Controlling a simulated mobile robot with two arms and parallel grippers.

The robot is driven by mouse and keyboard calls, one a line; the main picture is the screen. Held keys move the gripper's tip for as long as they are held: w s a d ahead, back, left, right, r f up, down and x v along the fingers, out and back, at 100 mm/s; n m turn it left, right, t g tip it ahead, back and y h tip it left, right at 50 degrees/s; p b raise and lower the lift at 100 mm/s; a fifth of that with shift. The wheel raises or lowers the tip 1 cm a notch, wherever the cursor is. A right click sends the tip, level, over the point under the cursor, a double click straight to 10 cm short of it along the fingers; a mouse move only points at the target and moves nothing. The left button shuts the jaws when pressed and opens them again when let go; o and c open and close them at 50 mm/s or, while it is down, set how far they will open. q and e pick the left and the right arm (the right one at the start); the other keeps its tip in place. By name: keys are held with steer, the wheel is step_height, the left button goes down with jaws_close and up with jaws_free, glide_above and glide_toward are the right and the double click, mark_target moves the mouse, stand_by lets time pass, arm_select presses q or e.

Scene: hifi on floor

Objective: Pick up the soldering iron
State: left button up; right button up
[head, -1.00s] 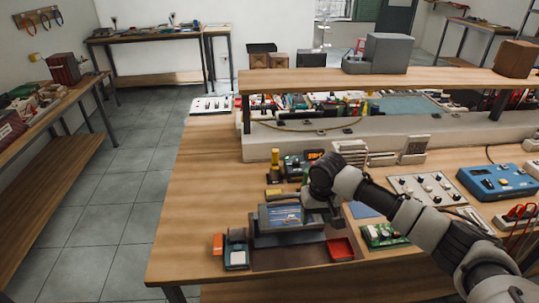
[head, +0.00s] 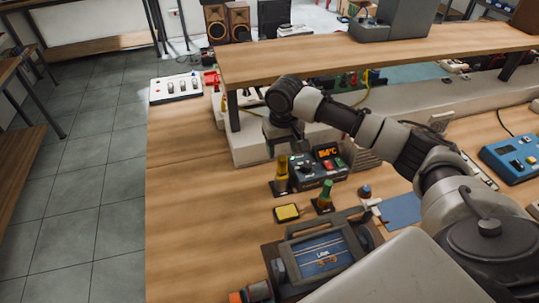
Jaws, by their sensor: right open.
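A soldering station (head: 318,168) with a lit orange display stands on the bench, left of centre. Beside its left edge a yellow-handled upright tool (head: 281,173) rises from a dark base. A shorter tool with a green top (head: 326,192) stands in a dark base in front of the station. I cannot tell for certain which of these is the soldering iron. My right gripper (head: 283,148) is open and points down, just behind and above the yellow-handled tool in the picture, apart from it as far as I can see. My left gripper is out of view.
A small yellow pad (head: 287,213) and a device with a handle and blue screen (head: 321,257) lie in front. A raised shelf (head: 400,52) runs behind the gripper. A blue mat (head: 401,210) lies to the right.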

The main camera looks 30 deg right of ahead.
mark_target(283, 158)
steer(key=shift+w, duration=0.25)
steer(key=shift+f, duration=0.8)
steer(key=shift+f+p, duration=0.35)
steer(key=shift+f, duration=0.05)
steer(key=f, duration=0.3)
steer(key=f+p, duration=0.1)
steer(key=shift+d+f, duration=0.2)
steer(key=shift+d, duration=0.15)
steer(key=shift+f, duration=0.25)
steer(key=c, duration=0.9)
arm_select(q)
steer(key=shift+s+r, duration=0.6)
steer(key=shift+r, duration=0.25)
arm_select(e)
steer(key=shift+r, duration=0.15)
